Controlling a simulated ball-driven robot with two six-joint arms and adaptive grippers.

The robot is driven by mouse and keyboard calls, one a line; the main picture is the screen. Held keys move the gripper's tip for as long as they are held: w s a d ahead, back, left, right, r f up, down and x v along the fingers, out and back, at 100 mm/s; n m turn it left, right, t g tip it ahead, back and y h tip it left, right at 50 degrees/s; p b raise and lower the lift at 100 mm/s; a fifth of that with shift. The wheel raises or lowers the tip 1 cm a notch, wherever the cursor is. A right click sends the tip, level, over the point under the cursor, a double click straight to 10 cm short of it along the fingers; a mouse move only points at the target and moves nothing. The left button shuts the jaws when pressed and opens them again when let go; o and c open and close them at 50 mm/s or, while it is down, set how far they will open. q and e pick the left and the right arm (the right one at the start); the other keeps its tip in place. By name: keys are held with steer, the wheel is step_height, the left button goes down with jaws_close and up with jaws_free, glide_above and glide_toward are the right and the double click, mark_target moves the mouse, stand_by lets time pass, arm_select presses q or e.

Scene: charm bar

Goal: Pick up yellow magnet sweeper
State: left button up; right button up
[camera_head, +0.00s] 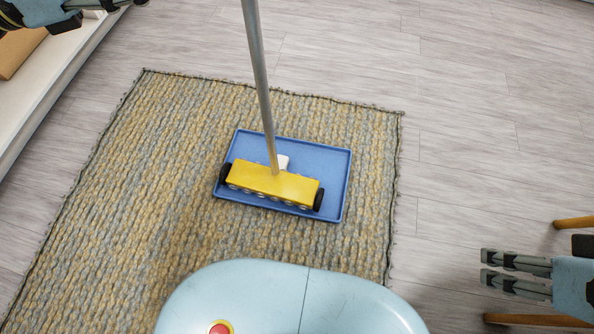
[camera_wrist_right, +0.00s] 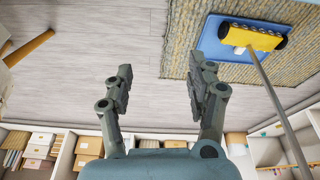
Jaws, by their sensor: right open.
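The yellow magnet sweeper (camera_head: 250,178) has a yellow head with black wheels and a long grey handle rising from it. Its head rests on a blue tray (camera_head: 335,175) on the woven rug. In the right wrist view the sweeper (camera_wrist_right: 255,38) is at the upper right, its handle running down to the right. My right gripper (camera_head: 490,267) is open and empty at the right edge of the head view, apart from the sweeper. Its two fingers (camera_wrist_right: 160,64) show spread in the right wrist view. Part of my left arm's end shows at the top left; its jaws are unclear.
The woven rug (camera_head: 170,190) covers the middle of the wooden floor (camera_head: 480,110). Wooden legs (camera_head: 540,320) stand beside my right gripper. A white shelf edge (camera_head: 45,85) is at the left. Shelves with boxes (camera_wrist_right: 40,145) show in the right wrist view.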

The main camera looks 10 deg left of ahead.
arm_select(q)
steer(key=b+x, duration=0.5)
steer(key=x, duration=0.5)
steer(key=shift+s, duration=0.15)
steer(key=shift+d, duration=0.25)
steer(key=shift+r, duration=0.1)
arm_select(e)
step_height(320, 180, down, 7)
steer(key=w+t, duration=0.2)
steer(key=t, duration=0.4)
steer(key=shift+w+a+f+t, duration=0.15)
steer(key=shift+a+t, duration=0.1)
steer(key=shift+t, duration=0.15)
arm_select(q)
steer(key=c, duration=0.6)
jaws_close()
steer(key=shift+r, duration=0.1)
